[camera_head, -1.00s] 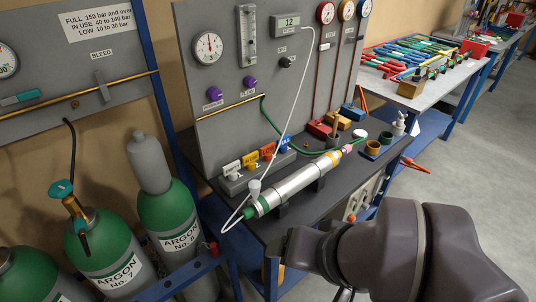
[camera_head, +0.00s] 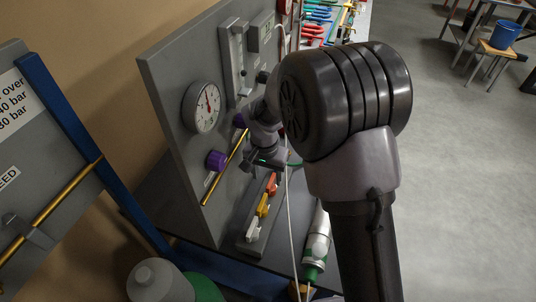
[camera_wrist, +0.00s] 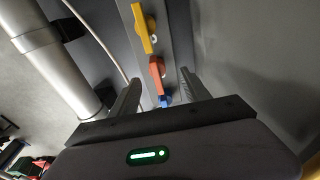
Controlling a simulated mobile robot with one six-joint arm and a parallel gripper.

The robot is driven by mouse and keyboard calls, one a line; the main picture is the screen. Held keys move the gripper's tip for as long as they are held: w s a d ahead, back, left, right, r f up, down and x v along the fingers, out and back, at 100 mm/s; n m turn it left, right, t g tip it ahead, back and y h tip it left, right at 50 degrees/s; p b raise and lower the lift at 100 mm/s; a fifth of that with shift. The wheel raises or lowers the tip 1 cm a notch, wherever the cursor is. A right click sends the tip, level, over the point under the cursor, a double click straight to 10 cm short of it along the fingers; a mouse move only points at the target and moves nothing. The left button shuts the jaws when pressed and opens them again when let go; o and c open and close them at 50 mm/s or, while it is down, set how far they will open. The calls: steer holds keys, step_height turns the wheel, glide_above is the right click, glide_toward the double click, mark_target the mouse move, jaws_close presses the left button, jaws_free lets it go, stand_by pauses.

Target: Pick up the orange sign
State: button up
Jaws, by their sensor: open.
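The orange sign (camera_head: 271,184) stands in a row on a long grey block (camera_head: 250,243), beside a yellow sign (camera_head: 262,206) and a white sign (camera_head: 253,230). In the wrist view the orange sign (camera_wrist: 157,74) shows between my two fingers, with the yellow sign (camera_wrist: 143,28) above it and a blue sign (camera_wrist: 164,101) partly hidden below it. My gripper (camera_wrist: 160,76) is open, its fingers on either side of the orange sign's line; contact cannot be told. In the head view my gripper (camera_head: 263,160) is small and partly hidden by my arm, just above the row.
The grey panel (camera_head: 175,100) with a gauge (camera_head: 202,106) and purple knobs (camera_head: 216,160) rises close behind the row. A metal tube (camera_head: 318,238) lies on the bench in front, and a thin white hose (camera_head: 290,215) hangs between them.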

mark_target(272, 186)
steer(key=f+b, duration=0.1)
steer(key=f, duration=0.1)
steer(key=w+d+f+b, duration=0.1)
steer(key=f, duration=0.2)
steer(key=f+b, duration=0.1)
steer(key=f, duration=0.1)
steer(key=shift+w+d+f, duration=0.2)
steer(key=shift+f, duration=0.2)
steer(key=shift+r, duration=0.2)
jaws_close()
